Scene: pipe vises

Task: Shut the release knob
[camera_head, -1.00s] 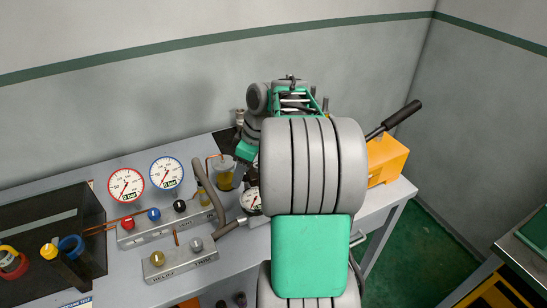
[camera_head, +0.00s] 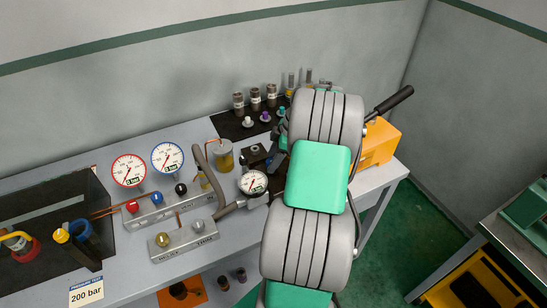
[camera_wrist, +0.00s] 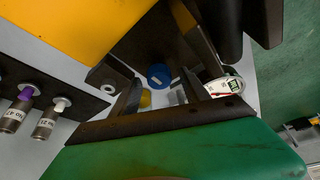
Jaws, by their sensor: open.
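A round blue knob (camera_wrist: 160,76) with a white mark shows in the wrist view, between and beyond my gripper's two dark fingers. It looks like the release knob, but I see no label on it. My gripper (camera_wrist: 158,84) is open, with nothing held. The knob appears apart from the fingers. The yellow pump body (camera_head: 381,143) stands at the bench's right end with a black lever up to the right; its yellow side (camera_wrist: 70,35) fills the wrist view's upper left. In the head view my arm hides the gripper and the area left of the pump.
A pressure gauge (camera_head: 253,183) with a hose stands left of my arm. Two blocks with coloured knobs (camera_head: 184,212) and two dial gauges sit further left. Fittings on a dark mat (camera_head: 228,126) stand at the back.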

